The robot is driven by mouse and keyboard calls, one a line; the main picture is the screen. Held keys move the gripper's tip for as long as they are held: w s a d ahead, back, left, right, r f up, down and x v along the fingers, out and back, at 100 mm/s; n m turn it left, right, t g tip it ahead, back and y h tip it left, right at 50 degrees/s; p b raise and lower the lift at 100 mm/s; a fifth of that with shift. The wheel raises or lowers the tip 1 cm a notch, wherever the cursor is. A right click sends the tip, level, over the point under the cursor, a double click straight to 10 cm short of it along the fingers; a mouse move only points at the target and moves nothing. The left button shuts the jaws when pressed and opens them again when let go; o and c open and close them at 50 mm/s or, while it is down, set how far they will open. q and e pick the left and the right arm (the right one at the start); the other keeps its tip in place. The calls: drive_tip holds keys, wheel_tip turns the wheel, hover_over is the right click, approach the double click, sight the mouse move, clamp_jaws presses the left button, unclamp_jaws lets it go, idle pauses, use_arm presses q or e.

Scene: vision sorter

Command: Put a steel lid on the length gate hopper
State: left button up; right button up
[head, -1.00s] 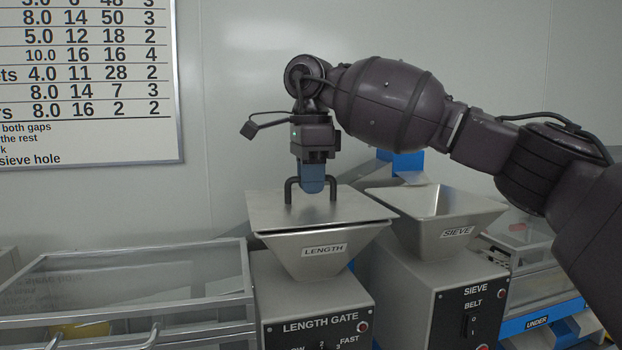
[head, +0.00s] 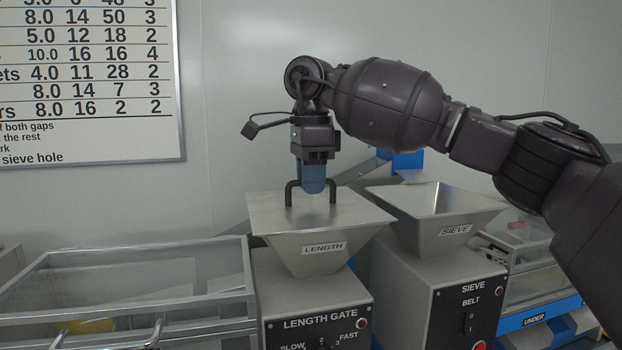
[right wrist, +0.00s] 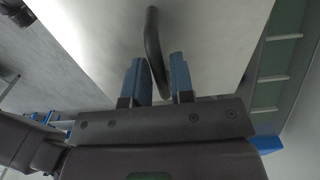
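The steel lid (head: 265,212) is a flat plate with a dark U-shaped handle (head: 290,192). It lies level on top of the length gate hopper (head: 310,258), which is labelled LENGTH, with no clear gap showing at the front edge. My right gripper (head: 313,190) points down over the middle of the lid. In the right wrist view its two blue fingers (right wrist: 160,78) stand apart on either side of the handle bar (right wrist: 153,45), with small gaps showing. The gripper looks open around the handle. My left gripper is not in view.
The SIEVE hopper (head: 437,212) stands open close on the right, on its own machine. A clear-walled bin with a metal frame (head: 110,250) stands on the left. A chart (head: 90,90) hangs on the wall behind. Blue trays (head: 535,319) are at the lower right.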

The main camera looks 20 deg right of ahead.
drive_tip(key=o, duration=0.3)
